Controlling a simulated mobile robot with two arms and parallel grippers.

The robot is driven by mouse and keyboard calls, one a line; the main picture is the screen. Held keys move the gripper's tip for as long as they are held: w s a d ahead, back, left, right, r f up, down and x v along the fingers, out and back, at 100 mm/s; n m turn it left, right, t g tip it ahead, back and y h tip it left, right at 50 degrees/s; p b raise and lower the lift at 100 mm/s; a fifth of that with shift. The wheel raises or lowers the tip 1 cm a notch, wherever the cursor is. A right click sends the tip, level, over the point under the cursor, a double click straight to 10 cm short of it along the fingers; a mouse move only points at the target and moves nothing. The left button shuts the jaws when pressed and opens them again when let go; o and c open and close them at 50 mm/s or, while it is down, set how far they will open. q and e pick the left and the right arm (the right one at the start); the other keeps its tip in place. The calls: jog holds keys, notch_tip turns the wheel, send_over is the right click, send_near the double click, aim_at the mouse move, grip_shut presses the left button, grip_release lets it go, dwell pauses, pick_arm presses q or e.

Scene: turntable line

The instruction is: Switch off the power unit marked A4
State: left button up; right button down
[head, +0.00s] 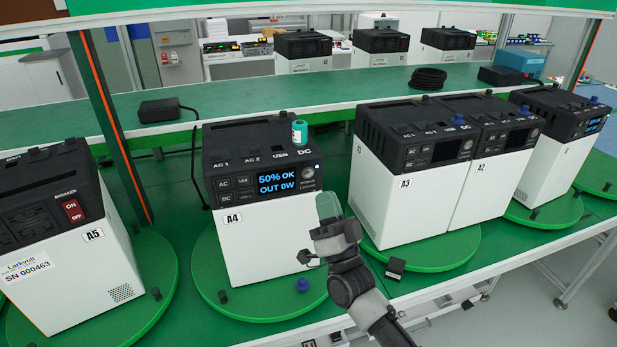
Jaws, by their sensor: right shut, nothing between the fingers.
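The power unit marked A4 (262,232) stands upright on a green turntable (212,282). It has a white body and a black top. Its front display (277,184) is lit and reads "50% OK" and "OUT 0W". A round button (308,173) sits right of the display. Buttons marked AC and DC are on the left of the panel. My right gripper (328,206) is shut and empty, just in front of the unit's right front edge and below the button. I cannot tell whether it touches the unit. My left gripper is not in view.
Unit A5 (70,265) stands left with a red breaker switch. A teal cylinder (299,132) stands on A4's top. A black adapter (160,110) and coiled cable (427,79) lie behind.

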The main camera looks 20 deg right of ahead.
aim_at(308, 173)
jog(key=w+b, duration=0.3)
jog(key=w, duration=0.3)
jog(key=shift+w, duration=0.15)
jog(key=shift+a, duration=0.1)
dwell(1.8)
jog(key=shift+w+b, duration=0.4)
jog(key=shift+b, duration=0.05)
jog(key=shift+w+b, duration=0.3)
dwell(0.4)
dwell(0.4)
jog(key=shift+s+p, duration=0.45)
jog(key=shift+s, duration=0.35)
